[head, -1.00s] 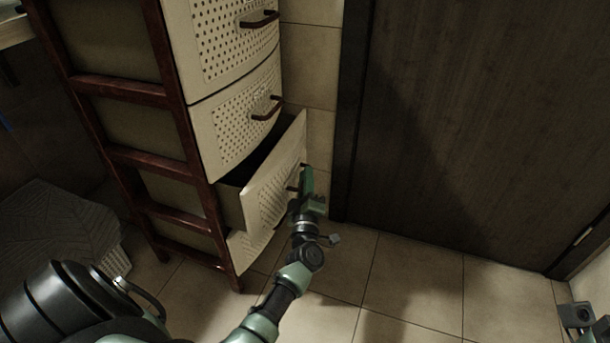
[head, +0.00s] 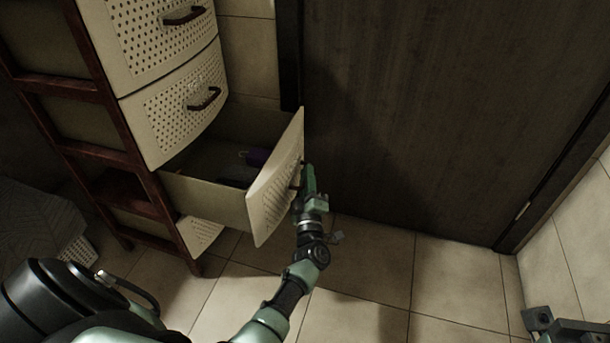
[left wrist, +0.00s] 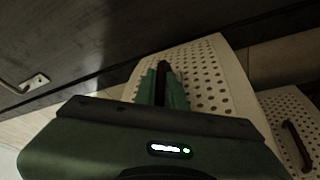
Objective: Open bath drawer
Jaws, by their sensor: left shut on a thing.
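The bath drawer (head: 270,190) is a cream, perforated-front drawer in the tall cabinet, and it stands well pulled out. My left gripper (head: 307,177) is at the outer face of the drawer front. In the left wrist view its green fingers (left wrist: 162,88) are shut around the dark handle (left wrist: 163,68), in front of the perforated panel (left wrist: 205,80). Most of the handle is hidden by the fingers. A part at the lower right edge of the head view may be my right arm; its jaws cannot be made out.
Shut drawers with dark handles (head: 204,99) are above the open one, and another drawer (head: 199,235) is below. A dark door (head: 430,110) stands close on the right. A woven basket (head: 38,225) is at the left. Tiled floor (head: 375,270) is free in front.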

